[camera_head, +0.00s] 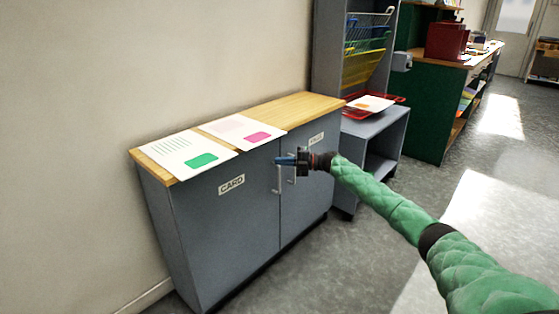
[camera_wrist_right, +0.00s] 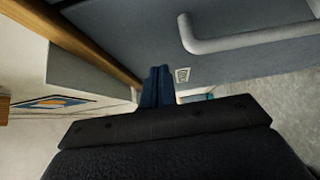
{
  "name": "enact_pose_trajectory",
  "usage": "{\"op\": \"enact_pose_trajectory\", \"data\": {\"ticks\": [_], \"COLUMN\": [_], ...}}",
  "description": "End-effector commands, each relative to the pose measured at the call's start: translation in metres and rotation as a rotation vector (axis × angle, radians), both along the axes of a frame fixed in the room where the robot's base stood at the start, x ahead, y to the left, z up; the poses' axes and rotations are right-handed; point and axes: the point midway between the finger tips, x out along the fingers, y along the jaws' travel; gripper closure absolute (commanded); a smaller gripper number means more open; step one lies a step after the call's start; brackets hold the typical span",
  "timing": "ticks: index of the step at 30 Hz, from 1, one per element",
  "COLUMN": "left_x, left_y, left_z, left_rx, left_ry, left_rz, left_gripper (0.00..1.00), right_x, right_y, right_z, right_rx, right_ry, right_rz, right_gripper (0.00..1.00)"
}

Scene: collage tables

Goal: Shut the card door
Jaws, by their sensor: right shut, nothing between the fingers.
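The card door (camera_head: 225,230) is the left door of a grey-blue cabinet, with a white label reading CARD (camera_head: 231,185). It looks flush with the cabinet front. Its upright metal handle (camera_head: 277,178) is at its right edge. My right gripper (camera_head: 278,160) is shut and empty, in front of the cabinet near the top of the handles, pointing left. In the right wrist view its dark blue fingers (camera_wrist_right: 157,86) are together beside the grey front, with a pale handle (camera_wrist_right: 250,38) close by. I cannot tell whether the fingers touch the door. My left gripper is not in view.
The wooden cabinet top (camera_head: 290,108) carries a sheet with a green patch (camera_head: 186,154) and one with a pink patch (camera_head: 241,130). The right door (camera_head: 308,195) also looks shut. A grey shelf unit (camera_head: 375,130) with a red tray stands right. Floor in front is clear.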

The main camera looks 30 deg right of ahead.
Motion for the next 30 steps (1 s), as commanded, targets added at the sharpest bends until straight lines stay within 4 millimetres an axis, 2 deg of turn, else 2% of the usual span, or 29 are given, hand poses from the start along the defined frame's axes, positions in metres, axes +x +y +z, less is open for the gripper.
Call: {"op": "enact_pose_trajectory", "data": {"ticks": [1,9,16,21,26,29,30], "left_x": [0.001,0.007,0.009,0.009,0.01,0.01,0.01], "left_y": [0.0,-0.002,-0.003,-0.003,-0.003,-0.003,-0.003], "left_z": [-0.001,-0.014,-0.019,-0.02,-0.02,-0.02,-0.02], "left_rx": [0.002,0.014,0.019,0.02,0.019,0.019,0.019], "left_ry": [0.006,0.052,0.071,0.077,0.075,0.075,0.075], "left_rz": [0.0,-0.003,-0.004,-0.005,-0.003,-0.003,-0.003], "left_gripper": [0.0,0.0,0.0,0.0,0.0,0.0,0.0], "right_x": [-0.005,-0.028,-0.039,-0.042,-0.043,-0.045,-0.047], "right_y": [-0.013,-0.06,-0.084,-0.089,-0.087,-0.068,-0.054], "right_z": [-0.001,-0.003,-0.003,-0.003,-0.005,-0.016,-0.023], "right_rx": [-0.003,-0.004,-0.003,-0.003,0.0,0.018,0.033], "right_ry": [0.002,0.003,0.003,0.003,0.004,0.011,0.014], "right_rz": [-0.002,0.0,0.002,0.003,0.005,0.02,0.03], "right_gripper": [1.0,1.0,1.0,1.0,1.0,1.0,1.0]}}
